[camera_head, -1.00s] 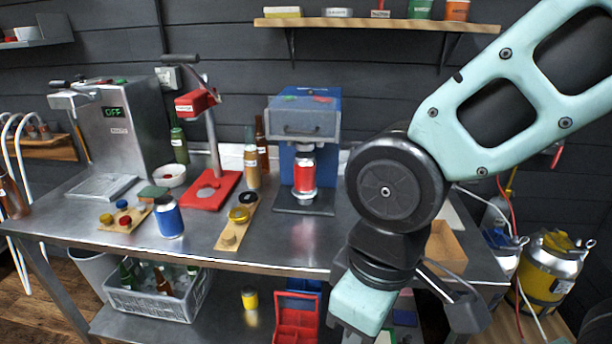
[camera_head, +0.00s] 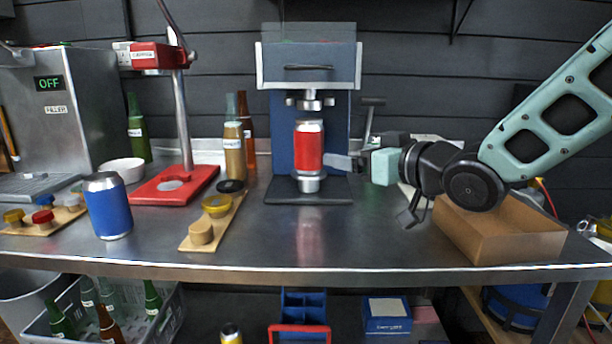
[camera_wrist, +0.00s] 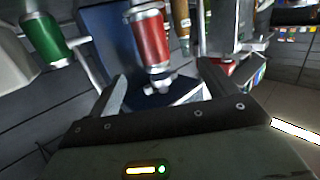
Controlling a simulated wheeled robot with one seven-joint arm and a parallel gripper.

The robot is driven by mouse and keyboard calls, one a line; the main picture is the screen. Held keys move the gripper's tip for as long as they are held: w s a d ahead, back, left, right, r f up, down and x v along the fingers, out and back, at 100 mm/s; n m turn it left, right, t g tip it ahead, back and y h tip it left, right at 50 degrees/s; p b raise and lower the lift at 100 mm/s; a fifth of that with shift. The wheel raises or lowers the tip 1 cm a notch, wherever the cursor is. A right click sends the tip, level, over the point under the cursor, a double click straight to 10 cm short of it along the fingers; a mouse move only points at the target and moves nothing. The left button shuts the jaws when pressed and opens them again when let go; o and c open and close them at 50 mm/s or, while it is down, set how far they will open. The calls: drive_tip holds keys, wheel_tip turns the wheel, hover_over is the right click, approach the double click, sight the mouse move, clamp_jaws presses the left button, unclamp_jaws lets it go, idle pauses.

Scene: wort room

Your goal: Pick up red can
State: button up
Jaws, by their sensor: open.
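The red can (camera_head: 309,148) stands upright in the blue machine (camera_head: 275,130), on a small round metal seat below the machine's metal head. It has silver ends. In the wrist view the red can (camera_wrist: 149,38) shows ahead, beyond my jaws and near the middle. My gripper (camera_head: 345,162) is just to the right of the can in the head view, level with its lower half, pointing left. In the wrist view my gripper (camera_wrist: 160,88) has its two fingers spread wide, with nothing between them.
A blue can (camera_head: 107,206) stands on the steel table (camera_head: 330,235) at left. A wooden strip (camera_head: 213,222) with caps lies left of the machine. A red stand (camera_head: 175,185) and bottles are behind. An open cardboard box (camera_head: 500,232) sits at right. The table front is clear.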

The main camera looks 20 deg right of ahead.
drive_tip(key=w+d+t+b, duration=0.1)
drive_tip(key=p, duration=0.8)
approach(318, 140)
drive_tip(key=shift+w+a+y, duration=0.2)
drive_tip(key=shift+w, duration=0.35)
drive_tip(key=shift+w+a+y, duration=0.15)
drive_tip(key=shift+w+y, duration=0.05)
drive_tip(key=shift+w, duration=0.35)
drive_tip(key=p, duration=0.5)
drive_tip(key=shift+w, duration=0.2)
drive_tip(key=p+x, duration=0.1)
drive_tip(key=x, duration=0.6)
drive_tip(key=shift+w+f, duration=0.15)
drive_tip(key=shift+f+p+x, duration=0.15)
drive_tip(key=shift+p+x, duration=0.3)
drive_tip(key=shift+x, duration=0.85)
drive_tip(key=shift+f+p+x, duration=0.1)
drive_tip(key=shift+p+x, duration=0.3)
drive_tip(key=shift+x, duration=0.9)
drive_tip(key=shift+d, duration=0.1)
drive_tip(key=c, duration=1.3)
